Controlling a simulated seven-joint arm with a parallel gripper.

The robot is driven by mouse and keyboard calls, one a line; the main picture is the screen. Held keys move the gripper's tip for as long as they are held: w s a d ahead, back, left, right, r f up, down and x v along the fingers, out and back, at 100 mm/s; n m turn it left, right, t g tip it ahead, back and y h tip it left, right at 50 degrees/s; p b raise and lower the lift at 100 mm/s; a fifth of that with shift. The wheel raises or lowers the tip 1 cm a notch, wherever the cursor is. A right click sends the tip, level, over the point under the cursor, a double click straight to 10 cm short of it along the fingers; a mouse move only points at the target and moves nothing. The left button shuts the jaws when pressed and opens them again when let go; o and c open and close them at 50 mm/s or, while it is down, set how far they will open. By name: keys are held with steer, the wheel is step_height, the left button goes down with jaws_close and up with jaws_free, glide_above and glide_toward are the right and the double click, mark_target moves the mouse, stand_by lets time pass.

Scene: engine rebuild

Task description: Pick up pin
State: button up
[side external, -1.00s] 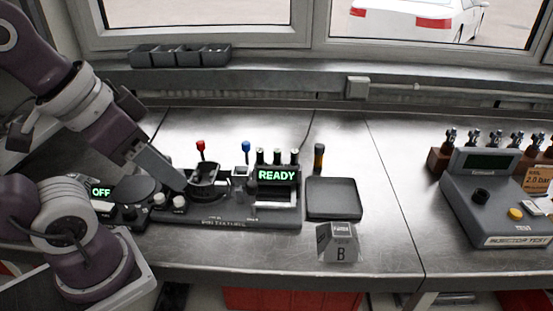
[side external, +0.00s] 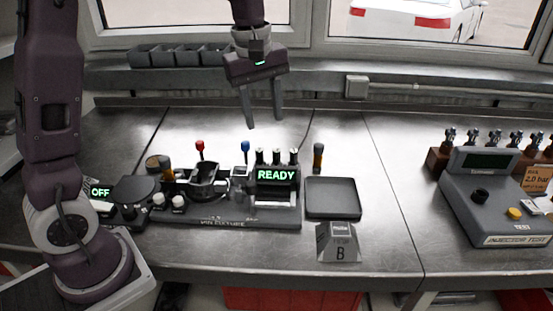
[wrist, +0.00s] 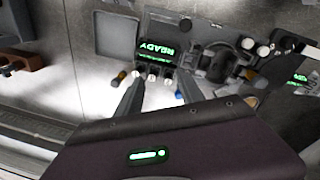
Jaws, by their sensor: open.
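Several small pins with pale tops (side external: 276,156) stand upright in a row behind the READY display on the pin fixture (side external: 226,218). The row also shows in the wrist view (wrist: 152,77), close to the fingertips in the picture. I cannot tell which one is the task's pin. My gripper (side external: 265,124) points down above and behind the row, clear of it. Its two fingers are spread with nothing between them in the side view. In the wrist view my gripper (wrist: 160,86) has its fingers around the row in the picture, partly covering it.
Red (side external: 200,146) and blue (side external: 245,147) knobs stand on the fixture. An orange-topped dark cylinder (side external: 318,157) stands right of the pins, behind a flat dark tray (side external: 333,213). A block marked B (side external: 338,243) is in front. The injector tester (side external: 500,205) is far right.

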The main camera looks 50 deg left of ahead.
mark_target(276, 150)
steer(key=w+a+f+n, duration=0.1)
steer(key=w+f, duration=0.1)
steer(key=w+a+f+n+g, duration=0.1)
steer(key=w+f+n, duration=0.1)
steer(key=f, duration=0.1)
steer(key=w+a+f+n, duration=0.1)
steer(key=w+f, duration=0.1)
steer(key=shift+w+f+n, duration=0.2)
steer(key=shift+n, duration=0.1)
step_height(276, 150, down, 7)
steer(key=shift+s+d+f, duration=0.1)
steer(key=shift+s, duration=0.05)
jaws_close()
